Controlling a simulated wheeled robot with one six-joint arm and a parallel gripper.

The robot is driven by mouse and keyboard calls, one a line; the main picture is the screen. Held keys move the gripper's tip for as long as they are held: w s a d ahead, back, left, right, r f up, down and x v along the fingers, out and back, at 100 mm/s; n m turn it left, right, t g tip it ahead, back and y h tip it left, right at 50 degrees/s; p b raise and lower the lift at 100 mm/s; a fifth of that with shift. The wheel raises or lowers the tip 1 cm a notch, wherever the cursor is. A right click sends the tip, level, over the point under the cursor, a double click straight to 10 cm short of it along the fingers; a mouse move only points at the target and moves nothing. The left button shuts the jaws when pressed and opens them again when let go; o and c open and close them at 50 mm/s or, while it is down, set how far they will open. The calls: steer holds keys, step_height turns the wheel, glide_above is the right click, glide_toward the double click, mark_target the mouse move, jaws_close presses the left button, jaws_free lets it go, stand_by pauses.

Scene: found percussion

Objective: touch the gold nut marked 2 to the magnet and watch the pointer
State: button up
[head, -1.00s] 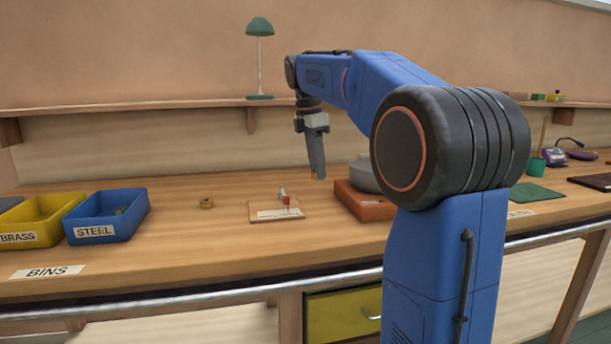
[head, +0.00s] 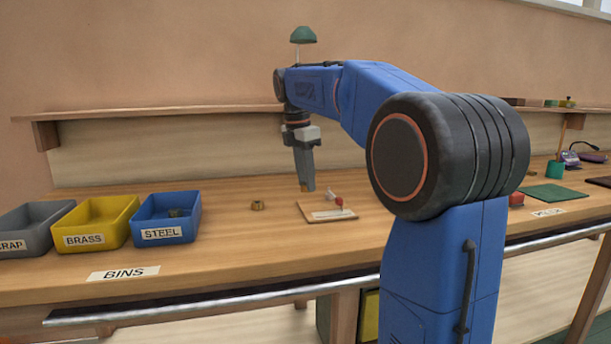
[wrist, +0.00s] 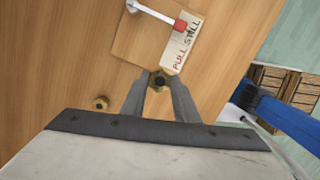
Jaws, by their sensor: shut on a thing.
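My gripper (head: 307,185) points down, shut on a gold nut (wrist: 158,82) at its fingertips. No number can be read on the nut. The nut is at the back left of a small wooden board (head: 313,206) in the head view, seemingly just above the bench. The board carries a pale upright part (head: 328,193) and a red-tipped piece (head: 339,201). In the wrist view a white rod (wrist: 150,12) ends in the red piece (wrist: 180,26), beside a card (wrist: 185,45) reading PULL and STILL. I cannot tell which part is the magnet.
Another gold nut (head: 257,205) lies on the bench left of the board. Grey (head: 30,238), yellow BRASS (head: 105,220) and blue STEEL (head: 165,217) bins stand farther left. A shelf (head: 150,112) runs behind. The bench front is largely clear.

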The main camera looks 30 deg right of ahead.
mark_target(334, 196)
steer(key=shift+s+d+f, duration=0.1)
steer(key=shift+d+f, duration=0.3)
steer(key=shift+f, duration=0.4)
steer(key=shift+s+d+f, duration=0.15)
steer(key=shift+d+f, duration=0.25)
steer(key=shift+f, duration=0.45)
steer(key=shift+s+d+f, duration=0.1)
steer(key=shift+d+f, duration=0.3)
steer(key=shift+f, duration=0.4)
steer(key=shift+s+d, duration=0.2)
steer(key=shift+d, duration=0.5)
steer(key=shift+s+d, duration=0.2)
steer(key=shift+d, duration=0.5)
steer(key=shift+s+d, duration=0.2)
steer(key=shift+d, duration=0.5)
